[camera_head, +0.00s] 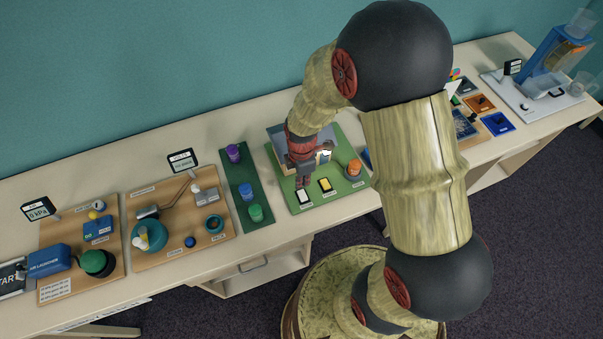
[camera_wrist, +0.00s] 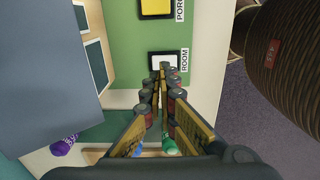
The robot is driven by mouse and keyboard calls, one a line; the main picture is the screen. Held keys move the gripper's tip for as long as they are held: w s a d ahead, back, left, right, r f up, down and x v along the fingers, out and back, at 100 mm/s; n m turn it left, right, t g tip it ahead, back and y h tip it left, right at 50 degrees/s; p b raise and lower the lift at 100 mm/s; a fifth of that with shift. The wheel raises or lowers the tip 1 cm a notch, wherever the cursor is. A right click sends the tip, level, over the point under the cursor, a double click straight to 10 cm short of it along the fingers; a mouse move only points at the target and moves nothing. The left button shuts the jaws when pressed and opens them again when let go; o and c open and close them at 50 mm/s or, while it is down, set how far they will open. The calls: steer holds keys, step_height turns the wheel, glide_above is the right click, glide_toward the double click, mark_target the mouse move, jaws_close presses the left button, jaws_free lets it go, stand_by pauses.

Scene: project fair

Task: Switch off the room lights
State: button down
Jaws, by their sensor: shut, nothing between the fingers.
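The room switch (camera_head: 305,198) is a white rocker in a dark frame at the front of a green board (camera_head: 331,193). In the wrist view the white switch (camera_wrist: 156,61) lies beside the label ROOM (camera_wrist: 184,61). My gripper (camera_head: 302,185) points down just behind the switch, shut and empty. In the wrist view its fingertips (camera_wrist: 163,70) meet over the switch and cover part of it. I cannot tell whether they touch it. The yellow porch switch (camera_head: 325,185) sits to the right, and it also shows in the wrist view (camera_wrist: 157,7).
A model house (camera_head: 276,137) stands on the board behind my gripper, and an orange-topped jar (camera_head: 354,168) is at right. A green strip (camera_head: 231,172) with purple, blue and green pieces lies to the left. Other project boards fill the long table (camera_head: 95,187).

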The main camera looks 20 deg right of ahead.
mark_target(303, 197)
steer(key=shift+f, duration=2.75)
steer(key=shift+f+b, duration=0.1)
steer(key=shift+b, duration=0.2)
steer(key=shift+w+f, duration=0.1)
steer(key=shift+f, duration=0.25)
steer(key=shift+r, duration=0.1)
steer(key=shift+s, duration=0.2)
steer(key=shift+s+r, duration=0.1)
steer(key=shift+s, duration=0.55)
steer(key=shift+w+r, duration=0.1)
steer(key=shift+r, duration=0.05)
